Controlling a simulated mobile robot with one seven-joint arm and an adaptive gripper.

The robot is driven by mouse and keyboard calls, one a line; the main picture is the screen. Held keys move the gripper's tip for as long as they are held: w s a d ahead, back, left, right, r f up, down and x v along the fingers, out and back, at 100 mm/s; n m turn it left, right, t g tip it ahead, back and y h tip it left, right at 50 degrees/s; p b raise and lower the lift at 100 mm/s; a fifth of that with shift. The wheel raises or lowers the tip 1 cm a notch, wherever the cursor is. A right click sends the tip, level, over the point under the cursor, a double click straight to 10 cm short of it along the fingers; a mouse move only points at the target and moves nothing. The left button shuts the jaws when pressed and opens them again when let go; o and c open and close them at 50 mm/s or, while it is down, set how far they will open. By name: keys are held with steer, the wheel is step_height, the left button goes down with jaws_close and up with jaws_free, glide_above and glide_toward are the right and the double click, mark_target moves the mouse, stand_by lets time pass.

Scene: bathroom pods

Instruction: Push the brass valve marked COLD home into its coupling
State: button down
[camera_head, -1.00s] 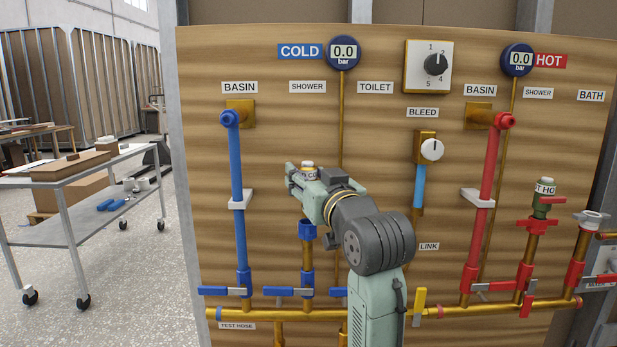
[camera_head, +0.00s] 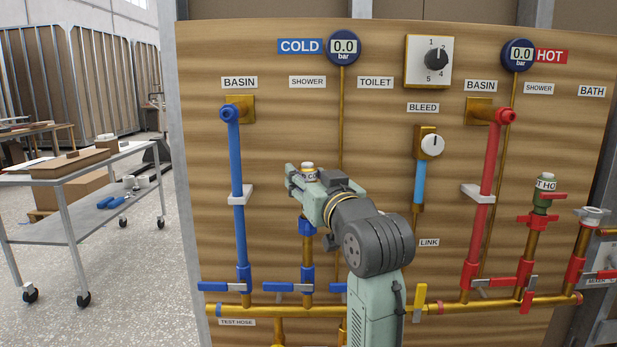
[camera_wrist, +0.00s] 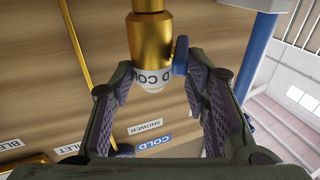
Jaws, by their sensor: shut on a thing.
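The brass valve marked COLD (camera_wrist: 151,40) has a white label band and a blue lever in the wrist view. In the head view only its pale cap and part of its label (camera_head: 309,172) show above my gripper (camera_head: 297,182). My gripper (camera_wrist: 155,92) is shut on the valve, with one finger on either side of it. Below the gripper, a blue coupling (camera_head: 307,228) tops a brass riser pipe (camera_head: 308,256). My gripper hides the valve's lower end, so I cannot tell how far it sits in the coupling.
A blue pipe (camera_head: 236,165) stands left of my gripper and a thin brass line (camera_head: 342,120) runs behind it. The BLEED valve (camera_head: 431,146) and red HOT pipework (camera_head: 487,190) are to the right. A wheeled trolley (camera_head: 70,183) stands at far left.

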steer(key=shift+f+b, duration=0.65)
steer(key=shift+f, duration=0.45)
steer(key=c, duration=0.8)
jaws_free()
steer(key=shift+s, duration=0.1)
steer(key=v, duration=1.2)
